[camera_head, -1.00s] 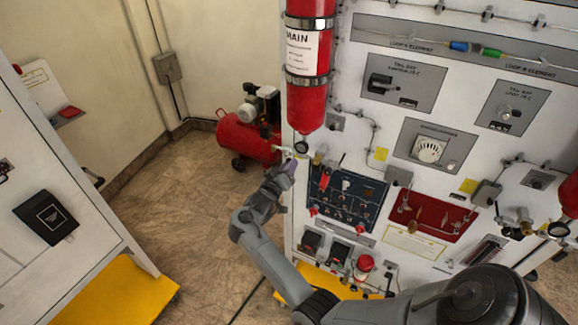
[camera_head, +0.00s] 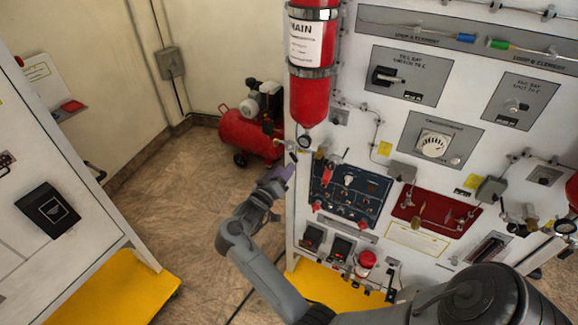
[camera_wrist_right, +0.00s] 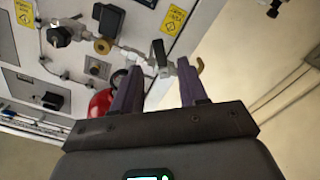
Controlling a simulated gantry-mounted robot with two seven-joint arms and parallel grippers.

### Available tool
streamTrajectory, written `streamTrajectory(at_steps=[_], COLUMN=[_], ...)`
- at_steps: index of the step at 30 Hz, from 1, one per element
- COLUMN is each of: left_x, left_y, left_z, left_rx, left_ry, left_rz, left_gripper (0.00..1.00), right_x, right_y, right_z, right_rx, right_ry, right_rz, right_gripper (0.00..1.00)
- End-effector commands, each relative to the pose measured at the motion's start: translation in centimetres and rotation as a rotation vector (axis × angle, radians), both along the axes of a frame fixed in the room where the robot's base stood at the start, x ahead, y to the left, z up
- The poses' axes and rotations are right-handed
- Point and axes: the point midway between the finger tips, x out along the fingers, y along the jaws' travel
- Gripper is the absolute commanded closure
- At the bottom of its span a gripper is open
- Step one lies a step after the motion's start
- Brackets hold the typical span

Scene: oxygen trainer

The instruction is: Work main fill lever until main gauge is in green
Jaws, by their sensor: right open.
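The main bottle (camera_head: 309,95) is a red cylinder labelled MAIN on the panel's left edge. A small round gauge (camera_head: 304,141) hangs below it; its needle and green zone are too small to read. A fitting with what looks like the fill lever (camera_head: 291,154) is left of the gauge. My right gripper (camera_head: 287,173) is open and empty, just below that fitting. In the right wrist view, my right gripper (camera_wrist_right: 158,66) has its purple fingers spread, with a dark lever (camera_wrist_right: 158,52) beyond and between the tips. I cannot tell whether they touch. My left gripper is out of view.
A blue switch panel (camera_head: 348,190) and a red valve panel (camera_head: 435,214) are right of my gripper. A red compressor (camera_head: 248,135) stands on the floor behind. A second white cabinet (camera_head: 60,200) is at the left. Open floor lies between.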

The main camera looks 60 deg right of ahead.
Motion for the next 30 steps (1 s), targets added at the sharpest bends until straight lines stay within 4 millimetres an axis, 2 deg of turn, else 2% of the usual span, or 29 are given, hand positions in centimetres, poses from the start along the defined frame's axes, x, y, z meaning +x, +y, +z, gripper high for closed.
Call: streamTrajectory(at_steps=[3, 10, 26, 30], left_x=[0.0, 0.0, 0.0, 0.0], left_y=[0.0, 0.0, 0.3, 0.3], left_z=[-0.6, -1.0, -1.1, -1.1], left_rx=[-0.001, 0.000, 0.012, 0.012], left_ry=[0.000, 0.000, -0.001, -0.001], left_rz=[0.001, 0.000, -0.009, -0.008], left_gripper=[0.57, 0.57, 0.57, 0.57], right_x=[-0.1, -0.3, -0.3, 0.8], right_y=[2.1, 4.4, 4.9, 5.1], right_z=[-0.2, -0.1, 0.0, -1.6], right_rx=[0.001, -0.001, 0.003, 0.096], right_ry=[0.000, 0.001, -0.019, -0.109], right_rz=[0.001, -0.001, 0.000, 0.049], right_gripper=[0.57, 0.57, 0.57, 0.57])
